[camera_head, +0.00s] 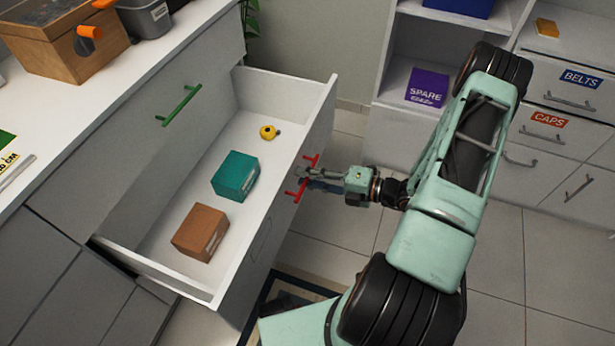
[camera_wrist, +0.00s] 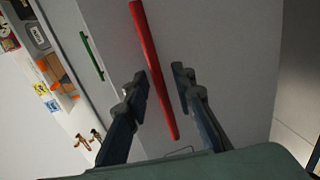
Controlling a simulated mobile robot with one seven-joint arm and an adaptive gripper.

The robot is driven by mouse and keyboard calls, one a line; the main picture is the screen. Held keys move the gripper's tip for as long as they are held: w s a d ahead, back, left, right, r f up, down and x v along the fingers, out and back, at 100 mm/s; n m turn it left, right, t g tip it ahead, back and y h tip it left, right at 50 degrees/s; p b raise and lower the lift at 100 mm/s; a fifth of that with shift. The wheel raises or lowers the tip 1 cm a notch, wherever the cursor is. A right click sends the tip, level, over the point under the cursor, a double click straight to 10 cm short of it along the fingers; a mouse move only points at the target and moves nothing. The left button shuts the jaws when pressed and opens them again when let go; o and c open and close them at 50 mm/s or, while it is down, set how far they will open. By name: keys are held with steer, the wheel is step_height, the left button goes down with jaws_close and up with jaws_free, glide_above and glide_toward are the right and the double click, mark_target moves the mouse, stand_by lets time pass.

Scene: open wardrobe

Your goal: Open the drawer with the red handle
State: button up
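The drawer (camera_head: 172,285) with the red handle (camera_head: 311,159) is pulled well out of the white cabinet on the left. Its inside shows from above. My gripper (camera_head: 307,174) is at the handle on the drawer's front. In the wrist view the red handle (camera_wrist: 150,50) runs between my two fingers (camera_wrist: 160,78), with a gap showing on both sides. The fingers look open around it, not closed on it. A teal box (camera_head: 236,176), a brown box (camera_head: 200,232) and a small yellow object (camera_head: 269,132) lie in the drawer.
A green handle (camera_head: 178,105) is on the cabinet front behind the drawer. A wooden box (camera_head: 70,48) stands on the countertop. At the right are shelves with a purple SPARE box (camera_head: 427,87) and drawers labelled BELTS and CAPS. Tiled floor (camera_head: 335,235) lies between.

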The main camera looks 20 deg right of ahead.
steer(key=v, duration=1.2)
stand_by(0.4)
